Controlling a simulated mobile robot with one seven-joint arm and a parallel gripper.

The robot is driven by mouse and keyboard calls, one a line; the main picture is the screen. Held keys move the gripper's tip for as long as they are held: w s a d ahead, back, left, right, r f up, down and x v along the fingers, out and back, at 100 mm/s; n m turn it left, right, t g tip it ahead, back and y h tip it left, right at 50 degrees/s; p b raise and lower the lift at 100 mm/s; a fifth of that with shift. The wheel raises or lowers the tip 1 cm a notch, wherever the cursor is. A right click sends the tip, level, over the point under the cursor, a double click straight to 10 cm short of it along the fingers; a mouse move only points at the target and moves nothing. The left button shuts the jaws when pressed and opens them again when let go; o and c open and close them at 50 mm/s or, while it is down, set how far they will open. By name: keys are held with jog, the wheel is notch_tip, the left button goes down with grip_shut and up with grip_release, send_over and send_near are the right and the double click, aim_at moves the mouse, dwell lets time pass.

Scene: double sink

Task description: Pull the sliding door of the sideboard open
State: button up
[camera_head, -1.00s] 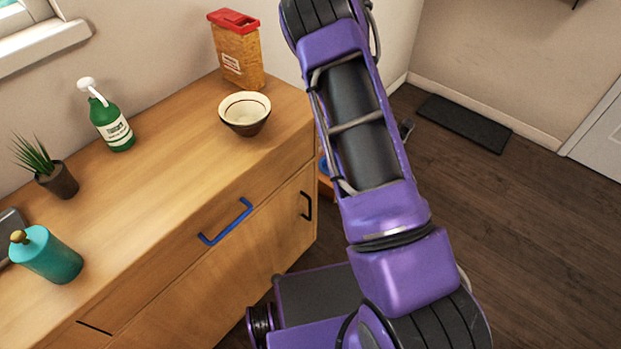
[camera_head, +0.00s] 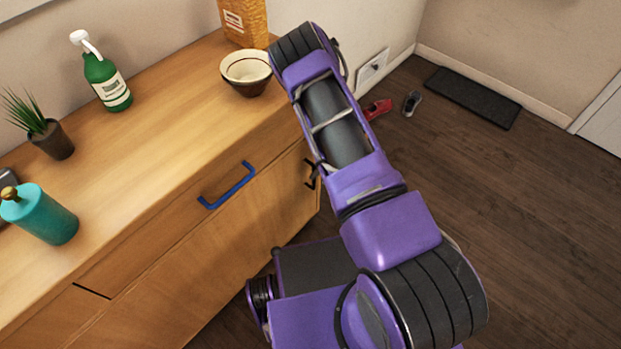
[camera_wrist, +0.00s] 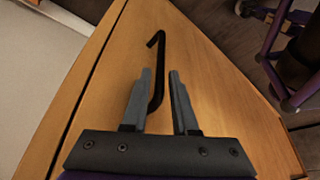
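The wooden sideboard (camera_head: 150,150) runs along the wall at the left of the head view. Its front door panel (camera_head: 215,265) is closed as far as I can see. A black bar handle (camera_head: 311,175) on the front's right end is partly hidden by my arm in the head view. In the wrist view the black handle (camera_wrist: 160,60) stands out from the wooden panel (camera_wrist: 225,110). My gripper (camera_wrist: 160,74) is open, with the handle showing between its fingers, closer to the left one. I cannot tell whether a finger touches it. The head view hides my gripper behind the arm.
A blue handle (camera_head: 227,186) sits on the drawer above. On the top stand a bowl (camera_head: 247,74), a food container (camera_head: 244,22), a spray bottle (camera_head: 107,82), a plant (camera_head: 48,138) and a teal bottle (camera_head: 42,215). Shoes (camera_head: 377,109) and a mat (camera_head: 474,97) lie on open floor.

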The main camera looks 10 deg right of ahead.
jog(key=shift+b+x, duration=0.35)
jog(key=shift+x, duration=1.85)
jog(key=shift+c, duration=0.2)
grip_shut()
